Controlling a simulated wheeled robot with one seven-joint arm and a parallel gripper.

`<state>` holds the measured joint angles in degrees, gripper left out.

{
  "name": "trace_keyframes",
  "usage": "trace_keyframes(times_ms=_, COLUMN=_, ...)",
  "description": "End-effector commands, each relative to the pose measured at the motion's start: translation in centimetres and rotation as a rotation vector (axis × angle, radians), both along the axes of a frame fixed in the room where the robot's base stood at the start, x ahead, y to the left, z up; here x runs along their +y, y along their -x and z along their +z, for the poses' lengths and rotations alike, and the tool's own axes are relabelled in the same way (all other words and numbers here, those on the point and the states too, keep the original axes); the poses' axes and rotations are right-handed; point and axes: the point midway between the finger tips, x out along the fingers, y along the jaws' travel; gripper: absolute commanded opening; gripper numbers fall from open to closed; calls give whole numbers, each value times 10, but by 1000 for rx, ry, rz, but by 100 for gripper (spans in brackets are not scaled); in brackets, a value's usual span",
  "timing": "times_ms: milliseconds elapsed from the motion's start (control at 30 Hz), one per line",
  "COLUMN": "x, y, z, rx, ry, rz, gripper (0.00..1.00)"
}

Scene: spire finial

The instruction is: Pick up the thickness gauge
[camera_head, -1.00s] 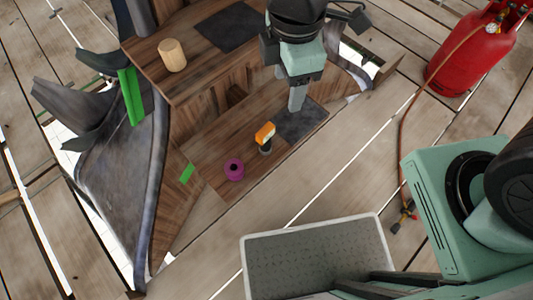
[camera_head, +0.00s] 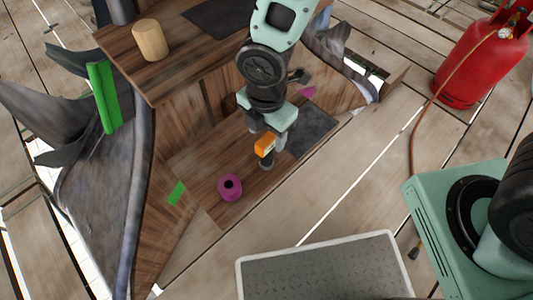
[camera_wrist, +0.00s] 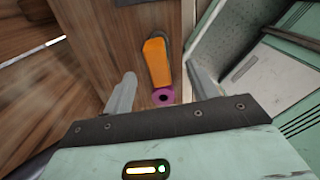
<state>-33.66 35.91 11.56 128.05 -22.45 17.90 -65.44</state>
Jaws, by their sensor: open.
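The thickness gauge appears to be the orange item (camera_head: 264,145) with a dark round end, on the lower wooden ledge. In the wrist view its orange body (camera_wrist: 156,62) lies between the two finger lines, with clear space on both sides. My gripper (camera_head: 267,136) is over it from above, partly hiding it in the head view. In the wrist view my gripper (camera_wrist: 161,72) is open and empty, with its fingers apart. I cannot tell how far the fingertips are above the gauge.
A purple roll (camera_head: 230,187) stands on the ledge (camera_head: 205,160) left of the gauge. A dark mat (camera_head: 315,130) lies to the right. A wooden cylinder (camera_head: 150,40) stands on the upper shelf. A red gas bottle (camera_head: 473,65) is at the far right.

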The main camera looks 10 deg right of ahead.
Motion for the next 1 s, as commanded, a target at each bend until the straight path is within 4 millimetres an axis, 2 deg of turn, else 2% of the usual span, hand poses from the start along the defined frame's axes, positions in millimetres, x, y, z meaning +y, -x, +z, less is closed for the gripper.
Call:
trace_keyframes(times_ms=33, x=0, y=0, z=-9, rx=1, ry=1, rz=0, gripper=58)
trace_keyframes(times_ms=333, x=0, y=-1, z=-27, rx=0, ry=0, rz=-1, gripper=58)
trace_keyframes(times_ms=600, x=-1, y=-2, z=-66, rx=2, ry=1, rz=0, gripper=58)
trace_keyframes(times_ms=867, x=-1, y=-3, z=-69, rx=-1, ry=-1, rz=-2, gripper=58)
trace_keyframes(times_ms=933, x=0, y=-3, z=-69, rx=-1, ry=-1, rz=-2, gripper=44)
trace_keyframes(times_ms=1000, x=0, y=-3, z=-69, rx=-1, ry=-1, rz=-2, gripper=25)
